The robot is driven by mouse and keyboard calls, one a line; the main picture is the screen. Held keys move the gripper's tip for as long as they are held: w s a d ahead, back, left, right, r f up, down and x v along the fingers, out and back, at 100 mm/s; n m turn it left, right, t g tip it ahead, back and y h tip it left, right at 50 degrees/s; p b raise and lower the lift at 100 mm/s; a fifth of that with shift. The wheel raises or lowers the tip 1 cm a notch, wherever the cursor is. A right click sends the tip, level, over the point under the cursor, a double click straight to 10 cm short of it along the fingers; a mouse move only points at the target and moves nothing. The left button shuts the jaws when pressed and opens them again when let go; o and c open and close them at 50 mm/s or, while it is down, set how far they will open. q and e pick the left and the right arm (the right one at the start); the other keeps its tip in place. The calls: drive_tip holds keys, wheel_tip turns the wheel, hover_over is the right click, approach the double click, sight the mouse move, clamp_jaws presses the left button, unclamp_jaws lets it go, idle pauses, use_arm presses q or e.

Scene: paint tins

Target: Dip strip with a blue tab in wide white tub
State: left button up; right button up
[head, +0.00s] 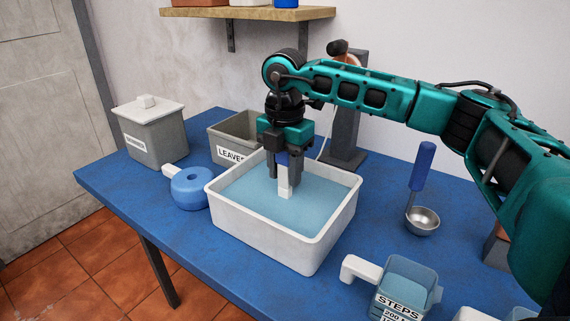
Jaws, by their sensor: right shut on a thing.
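The wide white tub (335,238) stands on the blue table and holds a light blue liquid. My right gripper (284,178) points straight down over the middle of the tub, shut on a strip (284,187). A bit of blue, the strip's tab, shows between the fingers. The white lower part of the strip hangs below the fingers and appears to reach the liquid surface; how deep it goes I cannot tell. My left gripper is not in view.
On the blue table (150,205) are a lidded grey bin (155,140), a grey box labelled "LEAVES" (228,130), a blue round pot (190,190), a blue-handled ladle (422,215) and a jug labelled "STEPS" (405,285). A wooden shelf (250,14) hangs above.

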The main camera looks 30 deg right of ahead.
sight(285, 201)
drive_tip(key=shift+f+b, duration=0.85)
drive_tip(key=shift+f, duration=0.85)
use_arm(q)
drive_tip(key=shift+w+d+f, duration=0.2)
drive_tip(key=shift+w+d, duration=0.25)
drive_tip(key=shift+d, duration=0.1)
use_arm(e)
drive_tip(key=shift+f, duration=0.35)
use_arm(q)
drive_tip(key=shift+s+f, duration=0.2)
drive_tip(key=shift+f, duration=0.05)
use_arm(e)
drive_tip(key=shift+f, duration=0.25)
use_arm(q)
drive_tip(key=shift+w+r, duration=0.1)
